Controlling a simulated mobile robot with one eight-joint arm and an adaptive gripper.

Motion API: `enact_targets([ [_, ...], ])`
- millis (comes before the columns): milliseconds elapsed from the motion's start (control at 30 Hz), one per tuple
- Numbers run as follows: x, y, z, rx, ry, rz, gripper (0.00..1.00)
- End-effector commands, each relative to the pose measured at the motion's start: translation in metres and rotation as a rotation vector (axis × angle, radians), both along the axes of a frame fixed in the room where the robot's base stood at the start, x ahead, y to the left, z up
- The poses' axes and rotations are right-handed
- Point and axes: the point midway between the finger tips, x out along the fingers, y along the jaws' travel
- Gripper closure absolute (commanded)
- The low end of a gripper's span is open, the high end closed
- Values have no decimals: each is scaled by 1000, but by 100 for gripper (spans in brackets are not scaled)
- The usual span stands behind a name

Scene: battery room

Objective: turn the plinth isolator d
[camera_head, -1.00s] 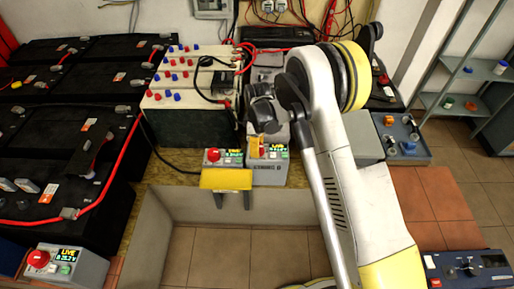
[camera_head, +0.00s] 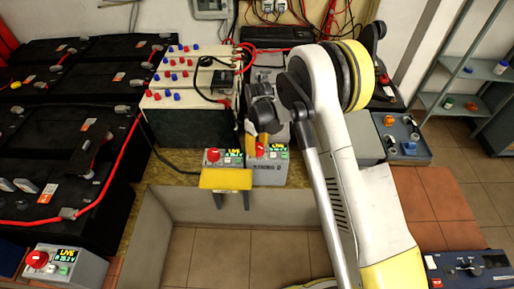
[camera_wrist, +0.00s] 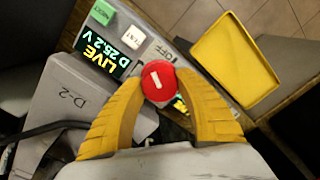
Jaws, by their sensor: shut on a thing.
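The isolator box marked D (camera_wrist: 150,50) is grey, with a lit display (camera_wrist: 102,53) reading LIVE and D 25.2 V. Its round red knob (camera_wrist: 158,80) carries a white bar, tilted in the wrist view; an OFF label shows beside it. My gripper (camera_wrist: 160,84) has its yellow fingers closed on opposite sides of the knob. In the head view, box D (camera_head: 270,173) stands at the plinth edge with my gripper (camera_head: 257,147) over its knob, partly hiding it.
A similar box with a red knob (camera_head: 213,155) stands just left, behind a yellow tray (camera_head: 225,180). Another red-knobbed box (camera_head: 62,264) is at lower left. Black batteries (camera_head: 60,155) fill the left side.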

Motion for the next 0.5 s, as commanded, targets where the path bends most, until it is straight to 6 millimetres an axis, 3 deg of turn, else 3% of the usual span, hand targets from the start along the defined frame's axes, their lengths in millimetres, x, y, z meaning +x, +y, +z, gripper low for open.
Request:
enact_targets([
  [500, 0, -2, -1, 0, 0, -490, 90],
])
